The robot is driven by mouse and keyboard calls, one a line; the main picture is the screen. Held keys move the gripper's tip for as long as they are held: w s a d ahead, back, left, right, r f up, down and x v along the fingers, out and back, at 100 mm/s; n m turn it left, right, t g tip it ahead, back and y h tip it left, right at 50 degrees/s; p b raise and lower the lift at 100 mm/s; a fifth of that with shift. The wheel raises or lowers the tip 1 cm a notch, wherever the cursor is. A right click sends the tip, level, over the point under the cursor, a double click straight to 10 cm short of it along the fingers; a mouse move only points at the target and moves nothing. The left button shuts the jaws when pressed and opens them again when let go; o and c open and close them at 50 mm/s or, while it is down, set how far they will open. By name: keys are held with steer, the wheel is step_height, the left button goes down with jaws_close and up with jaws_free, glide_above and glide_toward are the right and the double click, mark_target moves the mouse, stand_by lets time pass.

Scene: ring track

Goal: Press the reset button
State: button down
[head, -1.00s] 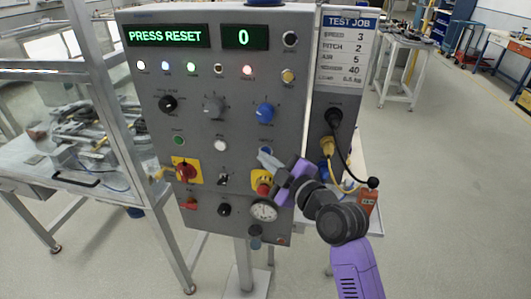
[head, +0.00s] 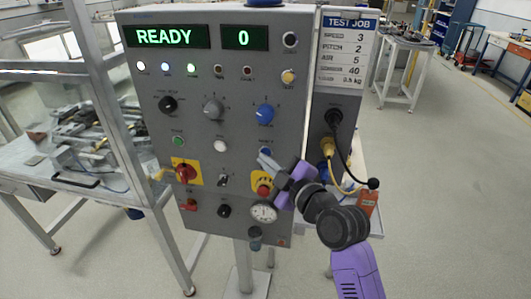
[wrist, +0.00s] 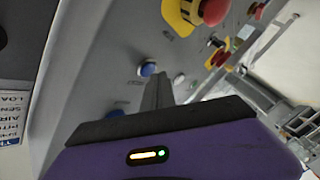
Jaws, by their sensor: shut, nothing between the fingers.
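The grey control panel (head: 235,130) fills the middle of the head view. Its left display (head: 166,37) reads "READY" and the other display (head: 244,37) reads "0". The blue reset button (head: 265,152) is on the panel's right side, below the blue knob, partly covered by my fingers. In the wrist view the blue button (wrist: 148,68) shows just past the fingertips. My gripper (head: 264,159) is shut and empty, its tips at or just short of the button. I cannot tell whether they touch. It also shows in the wrist view (wrist: 160,80).
A red emergency stop on a yellow plate (head: 262,184) sits just below my gripper. A red switch on yellow (head: 186,171) is at the left. Knobs, a gauge (head: 263,213) and cables (head: 343,165) surround the arm. Open floor lies to the right.

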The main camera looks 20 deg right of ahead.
steer(key=shift+s+a, duration=0.2)
steer(key=shift+s, duration=0.05)
steer(key=s+a, duration=0.1)
steer(key=s, duration=0.1)
steer(key=s+a+p, duration=0.1)
steer(key=s+a, duration=0.1)
stand_by(0.6)
stand_by(0.7)
